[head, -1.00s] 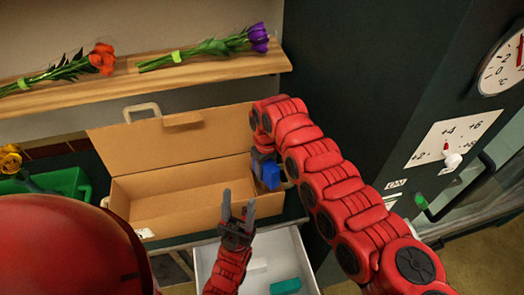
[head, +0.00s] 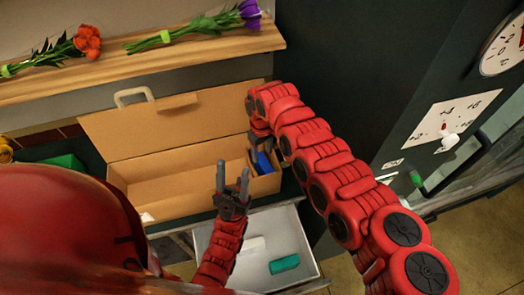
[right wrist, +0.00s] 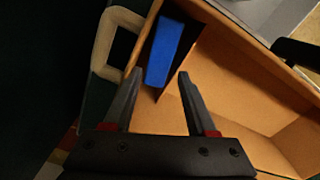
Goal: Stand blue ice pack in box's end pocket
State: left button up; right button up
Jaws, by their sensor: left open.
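The blue ice pack (head: 264,162) is inside the right end of the open cardboard box (head: 165,192). In the right wrist view the ice pack (right wrist: 166,48) stands in the narrow end pocket, between the end wall and a dark divider (right wrist: 194,40). My right gripper (right wrist: 160,74) is open, its fingertips close to the pack with gaps on both sides. In the head view the right gripper (head: 258,138) is partly hidden by its own arm. My left gripper (head: 232,168) is open and empty in front of the box.
An open white drawer (head: 300,240) holding a teal block (head: 284,264) and a white block is below the box. A wooden shelf (head: 190,55) with orange and purple flowers is behind. A dark cabinet with dials stands right. The box's main compartment looks empty.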

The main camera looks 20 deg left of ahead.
jog(key=shift+w+a+r, duration=0.1)
jog(key=shift+r, duration=0.15)
notch_tip(320, 180, up, 12)
jog(key=b, duration=0.5)
jog(key=shift+f, duration=0.2)
